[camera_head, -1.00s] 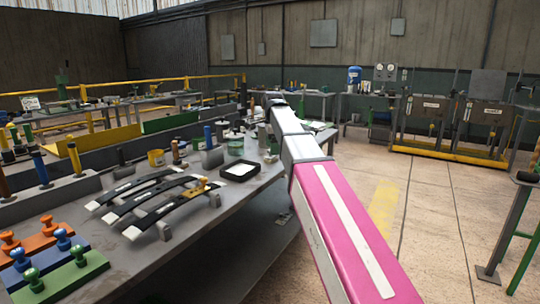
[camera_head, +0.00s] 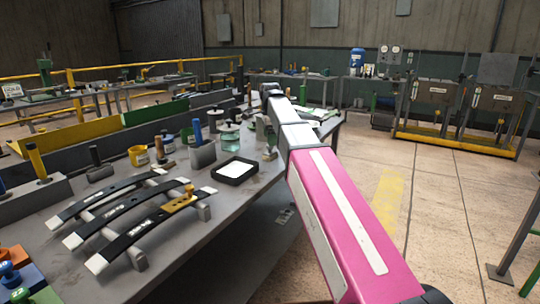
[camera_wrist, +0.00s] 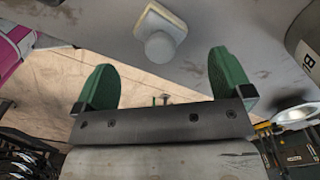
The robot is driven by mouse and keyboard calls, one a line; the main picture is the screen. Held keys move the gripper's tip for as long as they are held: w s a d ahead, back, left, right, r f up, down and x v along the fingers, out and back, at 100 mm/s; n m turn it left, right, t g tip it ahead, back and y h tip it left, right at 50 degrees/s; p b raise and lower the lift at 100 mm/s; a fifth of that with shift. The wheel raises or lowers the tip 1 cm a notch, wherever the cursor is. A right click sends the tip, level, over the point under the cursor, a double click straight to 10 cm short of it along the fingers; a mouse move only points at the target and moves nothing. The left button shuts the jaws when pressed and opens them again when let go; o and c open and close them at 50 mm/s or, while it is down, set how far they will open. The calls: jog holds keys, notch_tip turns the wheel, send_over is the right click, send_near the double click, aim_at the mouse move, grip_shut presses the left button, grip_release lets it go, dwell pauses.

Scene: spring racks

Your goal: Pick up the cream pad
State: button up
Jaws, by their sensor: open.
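The cream pad (camera_wrist: 160,32), a squarish cream piece with a round paler knob, is at the top middle of the wrist view, on the grey tabletop near its edge. My gripper (camera_wrist: 165,88) is open, with two green fingers wide apart and nothing between them. The pad lies beyond the fingertips, roughly centred between them and apart from both. In the head view a small pale piece (camera_head: 270,154) by the bench edge may be the same pad; I cannot tell for sure. My fingers cannot be made out in the head view.
The grey workbench (camera_head: 195,240) bears a black tray with a white insert (camera_head: 235,171), a rack of black curved strips (camera_head: 130,220), a yellow cup (camera_head: 139,156) and a green jar (camera_head: 229,138). A grey cylinder (camera_wrist: 305,45) stands at the right of the wrist view. Open floor lies right of the bench.

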aim_at(270, 150)
jog(key=shift+f, duration=3.2)
jog(key=c, duration=0.8)
